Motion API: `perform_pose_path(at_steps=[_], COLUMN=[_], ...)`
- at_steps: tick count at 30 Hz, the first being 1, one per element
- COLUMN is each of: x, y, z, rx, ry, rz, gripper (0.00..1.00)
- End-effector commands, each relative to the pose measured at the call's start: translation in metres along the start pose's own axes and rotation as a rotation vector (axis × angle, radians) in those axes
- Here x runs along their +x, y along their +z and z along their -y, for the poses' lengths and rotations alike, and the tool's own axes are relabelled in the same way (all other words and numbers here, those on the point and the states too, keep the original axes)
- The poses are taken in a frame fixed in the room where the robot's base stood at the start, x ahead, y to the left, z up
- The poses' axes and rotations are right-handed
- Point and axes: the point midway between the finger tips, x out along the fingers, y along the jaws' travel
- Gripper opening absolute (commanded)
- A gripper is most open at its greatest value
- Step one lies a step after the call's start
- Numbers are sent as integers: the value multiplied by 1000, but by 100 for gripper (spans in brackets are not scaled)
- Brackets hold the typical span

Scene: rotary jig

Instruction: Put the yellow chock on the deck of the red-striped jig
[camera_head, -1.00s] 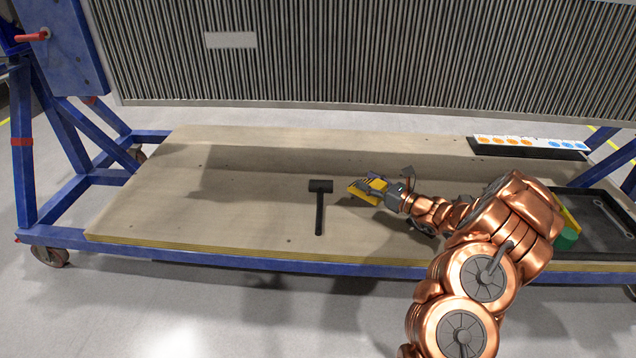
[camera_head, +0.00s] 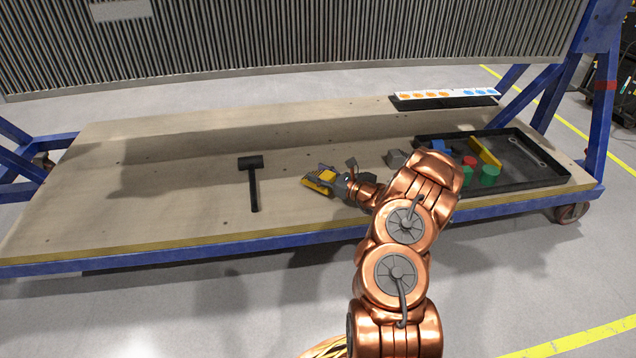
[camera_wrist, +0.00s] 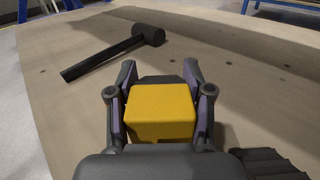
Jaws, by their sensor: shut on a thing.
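The yellow chock (camera_wrist: 160,112) is between the two fingers of my gripper (camera_wrist: 158,95), which is shut on it, in the wrist view. In the head view the yellow chock (camera_head: 319,182) shows at the end of my copper arm, held by my gripper (camera_head: 327,180) over the wooden deck (camera_head: 150,215). The deck sits in a blue frame (camera_head: 180,261) with a red stripe (camera_head: 605,86) on its right post. I cannot tell whether the chock touches the deck.
A black mallet (camera_head: 254,188) lies left of my gripper. A black tray (camera_head: 545,183) at right holds green, red, blue and yellow pieces. A grey block (camera_head: 396,158) sits left of the tray. A strip with orange and blue discs (camera_head: 445,95) lies at the back.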

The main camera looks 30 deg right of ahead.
Motion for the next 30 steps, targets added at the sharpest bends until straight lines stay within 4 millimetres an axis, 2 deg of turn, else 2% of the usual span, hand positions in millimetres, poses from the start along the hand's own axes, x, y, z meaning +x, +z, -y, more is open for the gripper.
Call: perform_pose_path(at_steps=[1, 5, 17, 18, 25, 30], x=[0, 0, 1, 0, 0, 0], y=[-11, -26, -28, -28, -28, -28], z=[0, 0, 0, 0, 0, 0], rx=[2, 2, 1, 0, 1, 1], ry=[1, 1, 1, 1, 1, 1], rz=[-2, -2, 0, 0, 0, 0], gripper=[4, 4, 4, 54, 78, 78])
